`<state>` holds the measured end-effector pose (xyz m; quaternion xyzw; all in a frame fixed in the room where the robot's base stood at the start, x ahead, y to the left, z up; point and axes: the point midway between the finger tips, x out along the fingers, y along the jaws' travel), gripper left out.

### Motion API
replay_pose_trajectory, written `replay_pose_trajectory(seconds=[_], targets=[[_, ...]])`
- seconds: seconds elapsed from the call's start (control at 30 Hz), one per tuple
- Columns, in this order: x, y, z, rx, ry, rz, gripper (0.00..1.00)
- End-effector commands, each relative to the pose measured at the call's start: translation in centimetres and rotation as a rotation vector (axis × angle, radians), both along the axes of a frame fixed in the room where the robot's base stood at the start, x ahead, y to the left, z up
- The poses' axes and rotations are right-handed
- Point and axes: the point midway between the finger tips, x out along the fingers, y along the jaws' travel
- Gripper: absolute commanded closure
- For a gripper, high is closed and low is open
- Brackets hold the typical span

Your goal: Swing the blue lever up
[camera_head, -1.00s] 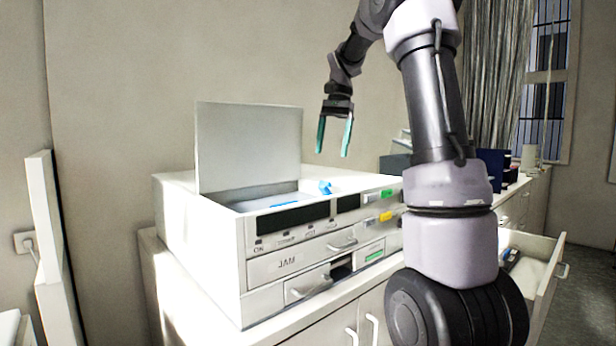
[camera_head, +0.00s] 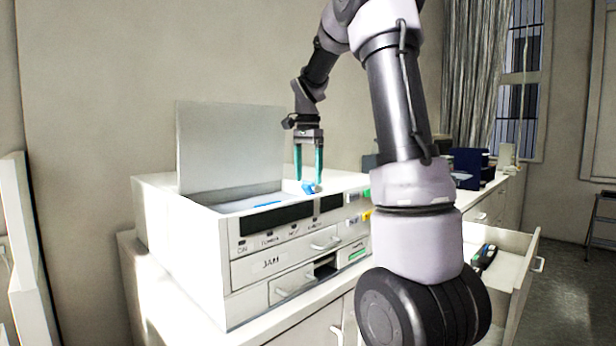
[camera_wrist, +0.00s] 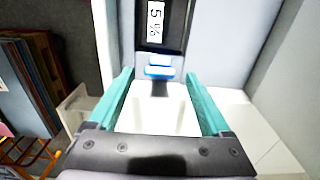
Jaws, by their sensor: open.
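A small blue lever (camera_head: 311,187) sits on top of the white machine (camera_head: 150,215), by the right end of its open top bay. Its exact tilt is hard to tell. My gripper (camera_head: 308,177) points down with its teal fingers apart, just above and around the blue lever in the head view. In the wrist view a blue piece (camera_wrist: 158,71) shows between the fingertips, below a dark panel with a white label (camera_wrist: 155,22). The fingers hold nothing that I can see. Whether they touch the lever is unclear.
A raised grey lid (camera_head: 230,145) stands at the left of the bay, where a blue strip (camera_head: 266,204) shows. The machine's front has a JAM drawer (camera_head: 270,262) and several buttons. An open drawer (camera_head: 505,262) juts out at the right. Wall stands close behind.

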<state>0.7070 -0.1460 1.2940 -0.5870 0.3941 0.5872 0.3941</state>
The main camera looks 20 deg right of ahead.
Motion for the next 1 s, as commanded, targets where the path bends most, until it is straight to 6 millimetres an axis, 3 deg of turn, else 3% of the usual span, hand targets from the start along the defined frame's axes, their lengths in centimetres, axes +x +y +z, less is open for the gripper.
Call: replay_pose_trajectory(seconds=[0.37, 0.47, 0.6, 1.0], targets=[[0.01, -0.02, -0.80, 0.000, 0.000, 0.000, 0.18], [0.01, -0.02, -0.79, 0.000, 0.000, 0.000, 0.48], [0.00, -0.01, -0.78, 0.000, 0.000, 0.001, 1.00], [0.30, -0.75, -0.60, 0.077, 0.031, -0.004, 1.00]])
